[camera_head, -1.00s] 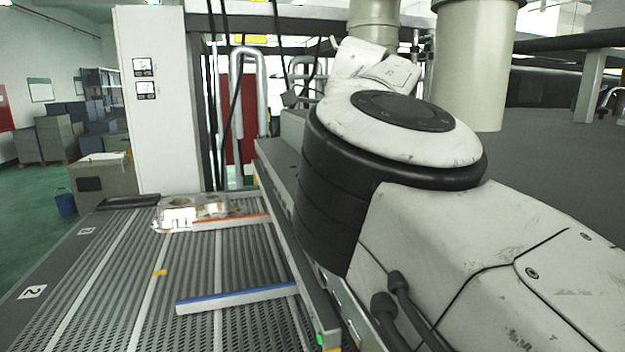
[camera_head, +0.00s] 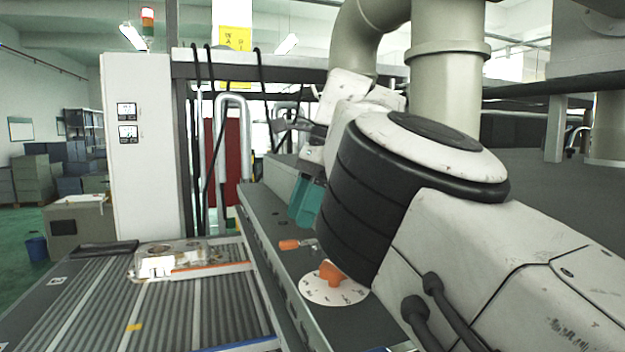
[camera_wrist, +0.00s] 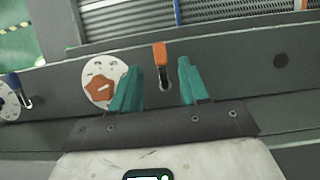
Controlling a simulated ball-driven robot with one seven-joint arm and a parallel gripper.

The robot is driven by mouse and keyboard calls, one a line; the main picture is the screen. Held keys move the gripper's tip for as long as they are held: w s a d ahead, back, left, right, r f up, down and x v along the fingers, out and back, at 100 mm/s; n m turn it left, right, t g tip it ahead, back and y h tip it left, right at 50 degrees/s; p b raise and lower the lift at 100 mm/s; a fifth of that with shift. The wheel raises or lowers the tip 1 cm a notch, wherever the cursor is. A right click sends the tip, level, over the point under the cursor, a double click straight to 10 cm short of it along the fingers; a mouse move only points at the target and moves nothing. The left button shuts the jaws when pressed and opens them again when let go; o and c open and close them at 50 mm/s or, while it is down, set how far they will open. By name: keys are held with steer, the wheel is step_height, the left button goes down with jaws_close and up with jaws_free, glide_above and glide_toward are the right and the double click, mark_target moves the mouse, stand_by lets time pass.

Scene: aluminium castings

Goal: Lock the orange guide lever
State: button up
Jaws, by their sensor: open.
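The orange guide lever (camera_head: 290,244) sits on the grey rail beside the conveyor. In the wrist view the lever (camera_wrist: 160,56) lies with its orange handle toward the conveyor and its metal pivot toward my gripper. My gripper (camera_wrist: 158,66) is open, its teal fingers apart on either side of the lever in the picture. Contact and height above the rail cannot be told. In the head view my gripper (camera_head: 306,201) is partly hidden by my arm and hangs above the rail behind the lever. The orange-edged guide bar (camera_head: 212,267) lies across the conveyor.
An orange knob on a white dial (camera_head: 333,290) stands beside the lever; the dial (camera_wrist: 101,80) is left of it in the wrist view. A blue lever (camera_wrist: 14,82) is further left. A metal casting (camera_head: 172,261) lies on the slatted conveyor (camera_head: 90,310).

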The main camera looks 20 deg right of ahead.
steer(key=p+v, duration=0.2)
steer(key=v, duration=0.4)
steer(key=shift+r, duration=0.3)
steer(key=shift+d, duration=0.1)
